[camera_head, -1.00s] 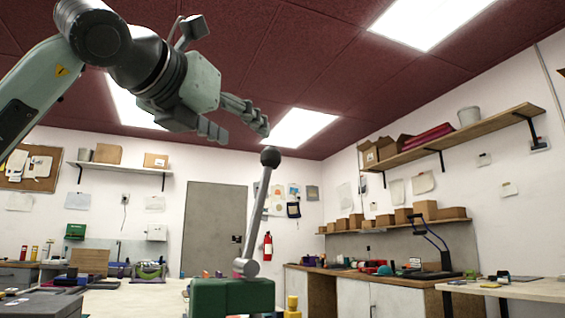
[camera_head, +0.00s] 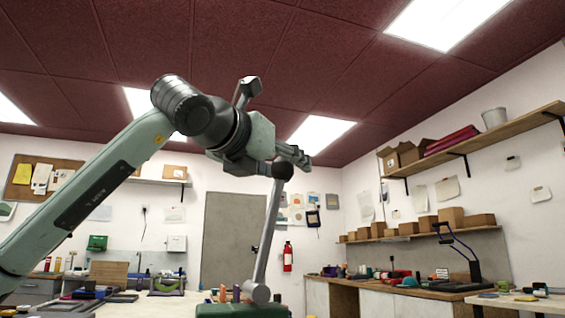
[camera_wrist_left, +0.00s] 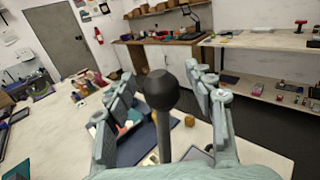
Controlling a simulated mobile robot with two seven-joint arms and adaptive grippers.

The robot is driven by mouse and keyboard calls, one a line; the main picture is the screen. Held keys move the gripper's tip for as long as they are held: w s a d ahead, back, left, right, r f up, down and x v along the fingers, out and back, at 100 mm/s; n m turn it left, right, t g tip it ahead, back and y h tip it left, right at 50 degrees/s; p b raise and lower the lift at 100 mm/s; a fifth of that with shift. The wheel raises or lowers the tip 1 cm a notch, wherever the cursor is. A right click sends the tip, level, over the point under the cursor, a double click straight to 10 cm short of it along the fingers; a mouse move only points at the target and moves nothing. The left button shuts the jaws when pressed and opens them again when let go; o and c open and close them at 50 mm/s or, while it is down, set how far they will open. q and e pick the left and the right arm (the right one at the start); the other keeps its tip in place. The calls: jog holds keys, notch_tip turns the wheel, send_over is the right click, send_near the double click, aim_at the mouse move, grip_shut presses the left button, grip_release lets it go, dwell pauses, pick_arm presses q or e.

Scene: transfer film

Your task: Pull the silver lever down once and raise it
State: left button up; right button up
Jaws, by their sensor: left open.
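The silver lever (camera_head: 267,238) stands nearly upright, leaning slightly right at its top, on a green base (camera_head: 240,311) at the bottom of the head view. A black ball knob (camera_head: 282,171) caps it. My left gripper (camera_head: 292,156) is at the knob's height, its fingers beside and partly behind the knob. In the left wrist view the knob (camera_wrist_left: 161,90) lies between the two open, spread fingers (camera_wrist_left: 163,80), with gaps on both sides. I cannot tell whether any finger touches it. My right gripper is out of view.
A worktable (camera_wrist_left: 245,146) spreads below, with a dark tray (camera_wrist_left: 136,143) and a small yellow-orange item (camera_wrist_left: 189,121) near the lever. Benches with clutter (camera_head: 385,285) line the right wall. The air around the knob is clear.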

pick_arm(q)
grip_shut()
dwell(0.4)
jog(key=shift+w+d, duration=0.1)
